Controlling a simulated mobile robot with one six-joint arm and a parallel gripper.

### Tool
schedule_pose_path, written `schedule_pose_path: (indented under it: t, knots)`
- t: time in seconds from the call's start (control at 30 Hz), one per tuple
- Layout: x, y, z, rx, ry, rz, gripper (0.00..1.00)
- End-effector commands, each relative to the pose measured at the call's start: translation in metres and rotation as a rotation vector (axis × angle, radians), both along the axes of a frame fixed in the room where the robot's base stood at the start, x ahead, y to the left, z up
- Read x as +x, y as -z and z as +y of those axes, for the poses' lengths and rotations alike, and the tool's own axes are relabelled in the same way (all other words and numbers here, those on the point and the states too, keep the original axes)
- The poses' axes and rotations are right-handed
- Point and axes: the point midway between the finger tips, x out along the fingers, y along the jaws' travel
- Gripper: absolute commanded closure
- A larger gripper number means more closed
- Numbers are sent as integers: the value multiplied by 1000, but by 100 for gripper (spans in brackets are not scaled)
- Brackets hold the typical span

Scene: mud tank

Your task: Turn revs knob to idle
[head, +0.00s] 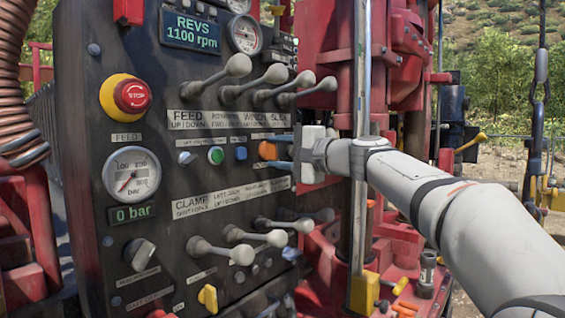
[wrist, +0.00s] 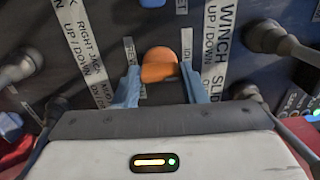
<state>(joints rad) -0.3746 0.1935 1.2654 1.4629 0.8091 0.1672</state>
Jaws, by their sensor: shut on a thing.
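The revs knob is orange (head: 267,151) and sits on the dark control panel, right of the blue button. It also shows in the wrist view (wrist: 160,65), between the two blue fingers. My gripper (head: 275,152) reaches it from the right, with its fingers around the knob. In the wrist view my gripper (wrist: 160,88) has one finger on each side of the knob and is shut on it. The white labels beside the knob are partly covered by the fingers. The revs display (head: 191,32) at the top of the panel reads 1100 rpm.
Grey-knobbed levers (head: 238,65) stick out above the knob, and more levers (head: 303,226) stick out below. A red stop button (head: 132,95) is at the left. A green button (head: 215,155) and a blue button (head: 241,153) sit left of the knob. A steel pole (head: 361,120) stands close by my wrist.

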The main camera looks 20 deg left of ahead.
Motion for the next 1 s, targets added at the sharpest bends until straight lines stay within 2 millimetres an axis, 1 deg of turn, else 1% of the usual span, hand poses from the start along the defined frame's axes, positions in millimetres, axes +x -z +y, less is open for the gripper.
schedule_pose_path:
  t: [0.53, 0.57, 0.6, 0.8, 0.83, 1.0]
  knots:
    - [-1, -1, 1, -10, -5, -27, 85]
    - [-1, -1, 1, -10, -5, -27, 61]
    - [-1, -1, 1, -10, -5, -26, 58]
    - [-1, -1, 0, -10, -2, -26, 41]
    - [-1, -1, 0, -9, -2, -25, 40]
    - [0, 0, 0, -10, -1, -25, 40]
